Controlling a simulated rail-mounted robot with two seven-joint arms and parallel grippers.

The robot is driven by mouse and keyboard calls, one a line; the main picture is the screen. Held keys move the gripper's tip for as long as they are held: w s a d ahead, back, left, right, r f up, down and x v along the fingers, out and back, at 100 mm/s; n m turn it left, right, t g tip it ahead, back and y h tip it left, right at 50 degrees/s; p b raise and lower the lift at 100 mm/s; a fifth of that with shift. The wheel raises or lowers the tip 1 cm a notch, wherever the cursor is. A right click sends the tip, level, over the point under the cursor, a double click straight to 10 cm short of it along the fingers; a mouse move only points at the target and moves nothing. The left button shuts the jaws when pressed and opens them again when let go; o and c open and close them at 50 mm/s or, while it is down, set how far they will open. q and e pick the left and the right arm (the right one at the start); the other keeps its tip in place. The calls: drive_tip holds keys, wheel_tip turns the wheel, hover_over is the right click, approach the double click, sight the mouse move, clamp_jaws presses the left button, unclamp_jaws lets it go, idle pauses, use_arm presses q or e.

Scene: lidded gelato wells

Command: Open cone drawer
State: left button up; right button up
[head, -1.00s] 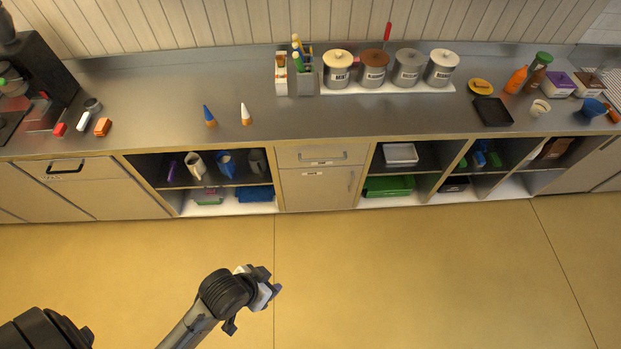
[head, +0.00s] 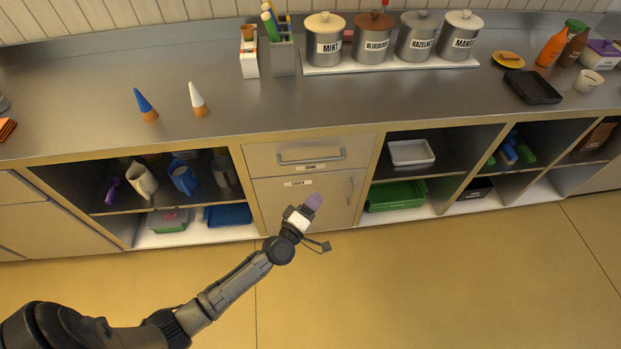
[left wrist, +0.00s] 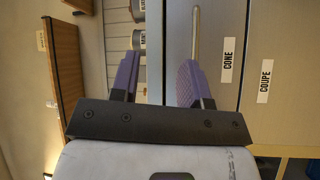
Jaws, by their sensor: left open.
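The cone drawer (head: 262,158) is shut, a beige front in the counter's middle with a silver bar handle (head: 312,158) and a "CONE" label (head: 314,167). My left gripper (head: 314,200) is in front of the lower door, below and apart from the handle. In the left wrist view, turned sideways, its purple fingers (left wrist: 156,78) are open with nothing held. The handle (left wrist: 196,35) there lines up with the right-hand finger, which hides part of it; the "CONE" label (left wrist: 229,60) is right of it. My right gripper is out of view.
A "COUPE" door (head: 300,205) with an upright handle is under the drawer. Open shelves flank it, holding pitchers (head: 142,180) and a green bin (head: 395,195). Lidded wells (head: 325,40) and two cones (head: 198,100) stand on the counter. The floor in front is clear.

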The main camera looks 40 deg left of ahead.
sight(310, 160)
use_arm(q)
drive_tip(key=w+a+f+n+y+b, duration=0.2)
drive_tip(key=a+f+n+y+b, duration=0.3)
drive_tip(key=a+f+n+y, duration=0.15)
drive_tip(key=shift+g, duration=0.5)
drive_tip(key=b+x, duration=0.1)
drive_tip(key=x, duration=0.3)
drive_tip(key=b+x, duration=0.1)
drive_tip(key=x, duration=0.4)
drive_tip(key=b+x, duration=0.1)
drive_tip(key=x, duration=0.4)
drive_tip(key=shift+s+a+f+b, duration=0.15)
drive_tip(key=shift+a+f+b, duration=0.15)
drive_tip(key=shift+f, duration=0.05)
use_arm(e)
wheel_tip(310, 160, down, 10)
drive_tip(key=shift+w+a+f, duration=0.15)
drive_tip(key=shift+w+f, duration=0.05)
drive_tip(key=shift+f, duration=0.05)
use_arm(q)
drive_tip(key=shift+c, duration=0.2)
clamp_jaws()
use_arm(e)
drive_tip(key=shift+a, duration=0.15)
